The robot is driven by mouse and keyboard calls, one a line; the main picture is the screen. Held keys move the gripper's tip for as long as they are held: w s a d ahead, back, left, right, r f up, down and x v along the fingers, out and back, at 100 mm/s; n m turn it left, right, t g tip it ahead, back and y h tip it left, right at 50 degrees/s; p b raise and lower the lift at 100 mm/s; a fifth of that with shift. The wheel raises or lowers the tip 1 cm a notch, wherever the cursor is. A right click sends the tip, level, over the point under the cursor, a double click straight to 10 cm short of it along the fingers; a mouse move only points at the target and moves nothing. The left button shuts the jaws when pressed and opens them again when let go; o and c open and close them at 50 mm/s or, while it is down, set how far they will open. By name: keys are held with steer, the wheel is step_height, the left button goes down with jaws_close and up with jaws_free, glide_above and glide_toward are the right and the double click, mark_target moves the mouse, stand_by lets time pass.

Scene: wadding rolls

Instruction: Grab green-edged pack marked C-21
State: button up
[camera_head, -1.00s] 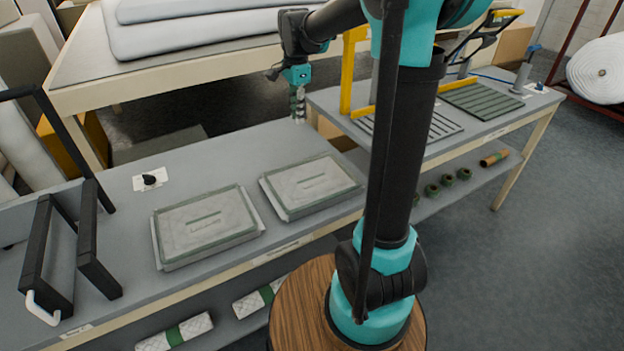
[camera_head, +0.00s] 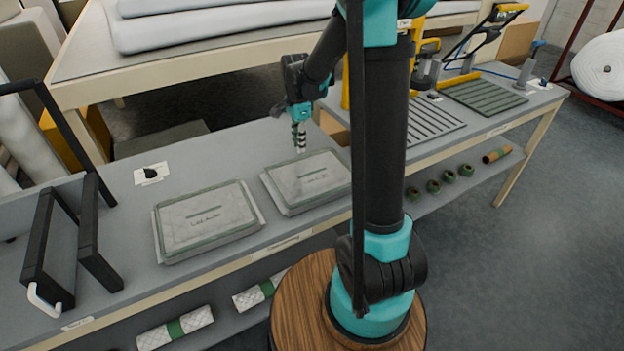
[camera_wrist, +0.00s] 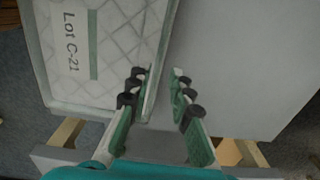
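A flat pale quilted pack with a green edge (camera_head: 308,180) lies on the grey bench, the right one of two. In the wrist view a pack (camera_wrist: 95,65) with a green border shows at left, and its label reads "Lot C-21". My gripper (camera_head: 299,138) points down just above the far side of the right pack in the head view. The left finger overlaps the pack's edge; the right finger is over bare grey surface. Whether either touches is unclear.
A similar green-edged pack (camera_head: 207,220) lies to the left; its label is too small to read surely. A black frame handle (camera_head: 70,240) stands at far left. Slatted trays (camera_head: 485,98) and yellow tools are at right. Rolls (camera_head: 175,328) lie on the lower shelf.

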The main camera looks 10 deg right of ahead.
steer(key=shift+s+a+f, duration=0.1)
steer(key=shift+f, duration=2.15)
jaws_close()
